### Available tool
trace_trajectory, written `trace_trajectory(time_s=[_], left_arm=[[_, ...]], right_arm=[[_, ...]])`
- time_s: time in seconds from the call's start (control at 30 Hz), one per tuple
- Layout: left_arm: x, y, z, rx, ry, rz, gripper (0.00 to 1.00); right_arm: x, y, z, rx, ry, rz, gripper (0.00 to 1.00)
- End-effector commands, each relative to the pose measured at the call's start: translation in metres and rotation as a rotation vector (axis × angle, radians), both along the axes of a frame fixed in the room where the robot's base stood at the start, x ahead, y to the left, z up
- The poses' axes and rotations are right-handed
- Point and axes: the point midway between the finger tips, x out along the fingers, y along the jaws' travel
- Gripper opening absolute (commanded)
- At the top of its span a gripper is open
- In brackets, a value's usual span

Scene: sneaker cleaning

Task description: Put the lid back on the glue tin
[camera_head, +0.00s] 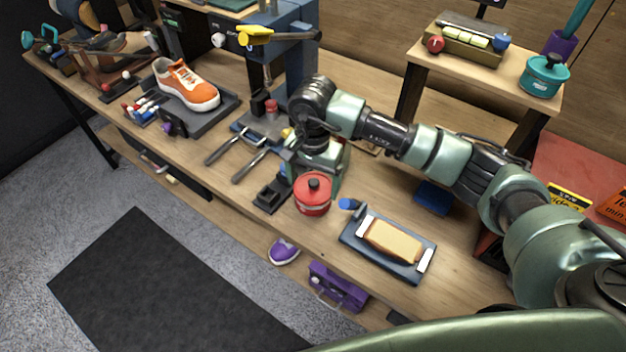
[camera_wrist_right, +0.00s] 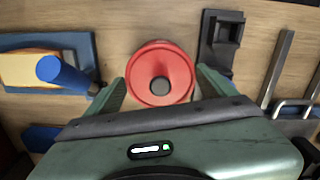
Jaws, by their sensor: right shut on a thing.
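A round red tin (camera_head: 313,205) with a black-knobbed red lid (camera_head: 318,184) stands near the bench's front edge. In the right wrist view, the red lid (camera_wrist_right: 162,62) is seen from above between the fingers of my right gripper (camera_wrist_right: 160,88). My right gripper (camera_head: 315,182) is shut on the red tin from its far side. I cannot tell whether the fingers press on the lid or the body, or how fully the lid is seated. My left gripper is not in view.
A blue tray with a tan block (camera_head: 393,240) lies right of the tin. A black holder (camera_head: 271,194) and a metal fork-shaped tool (camera_head: 248,165) lie left. A teal lidded pot (camera_head: 543,76) stands on the raised shelf. An orange sneaker (camera_head: 186,84) sits further left.

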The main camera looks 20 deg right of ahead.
Motion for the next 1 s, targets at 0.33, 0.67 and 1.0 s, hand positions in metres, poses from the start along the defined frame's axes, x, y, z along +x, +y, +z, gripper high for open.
trace_trajectory(time_s=[0.33,0.67,1.0], left_arm=[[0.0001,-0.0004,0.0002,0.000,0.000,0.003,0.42],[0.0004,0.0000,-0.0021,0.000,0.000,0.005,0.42],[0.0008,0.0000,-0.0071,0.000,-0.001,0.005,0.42]], right_arm=[[-0.0001,-0.0001,0.0004,0.000,0.000,0.000,0.41],[-0.0002,0.0001,-0.0003,0.000,0.000,0.000,0.41],[-0.0010,0.0004,-0.0001,-0.001,-0.001,-0.001,0.41]])
